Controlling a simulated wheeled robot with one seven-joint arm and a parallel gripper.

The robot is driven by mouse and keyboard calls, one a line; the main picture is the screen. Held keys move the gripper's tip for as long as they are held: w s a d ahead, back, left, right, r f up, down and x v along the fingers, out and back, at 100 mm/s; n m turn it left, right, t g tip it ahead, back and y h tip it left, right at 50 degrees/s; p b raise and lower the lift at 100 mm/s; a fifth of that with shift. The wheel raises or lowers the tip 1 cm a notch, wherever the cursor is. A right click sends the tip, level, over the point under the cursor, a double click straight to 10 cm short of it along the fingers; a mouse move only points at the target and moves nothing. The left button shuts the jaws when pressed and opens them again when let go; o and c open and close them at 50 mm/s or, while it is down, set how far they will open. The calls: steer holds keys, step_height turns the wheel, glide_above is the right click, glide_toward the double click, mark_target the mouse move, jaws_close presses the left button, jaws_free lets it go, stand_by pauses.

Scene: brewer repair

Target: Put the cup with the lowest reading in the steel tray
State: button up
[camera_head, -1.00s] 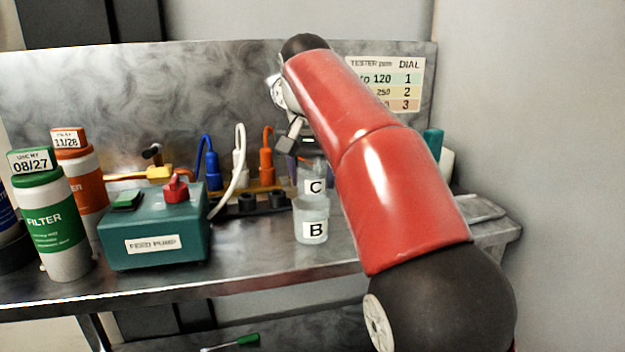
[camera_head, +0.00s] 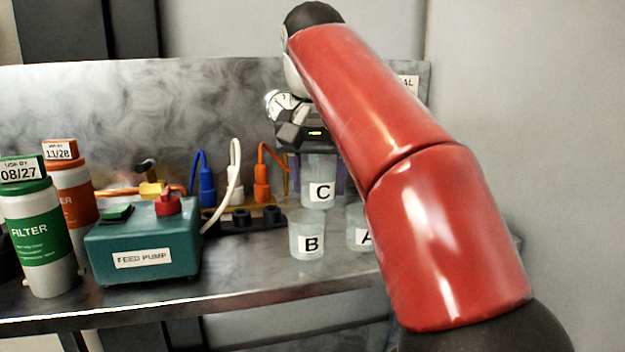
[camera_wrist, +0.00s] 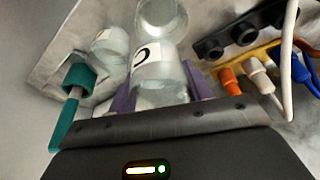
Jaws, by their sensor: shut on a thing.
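Cup C (camera_head: 320,190) is clear, with a white label, behind cup B. My gripper (camera_head: 319,175) has purple fingers and is shut around cup C. In the wrist view, cup C (camera_wrist: 157,72) sits between the two fingers, upright as far as I can see. I cannot tell whether its base touches the bench. Cup B (camera_head: 308,240) stands on the bench in front; it also shows at the top of the wrist view (camera_wrist: 162,18). Cup A (camera_head: 358,236) is partly hidden by my arm. No cup reading is visible.
The feed pump (camera_head: 142,250) stands left of the cups, with filter bottles (camera_head: 35,245) farther left. Coloured plugs and cables (camera_head: 234,190) stand behind. In the wrist view, a teal-handled tool (camera_wrist: 75,82) is near cup A. The bench front is clear.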

steer(key=s+d+b, duration=0.2)
steer(key=s+d, duration=0.1)
steer(key=s, duration=0.9)
steer(key=shift+d+b, duration=0.25)
steer(key=shift+b, duration=0.05)
steer(key=shift+s, duration=0.1)
steer(key=shift+s, duration=0.1)
stand_by(1.2)
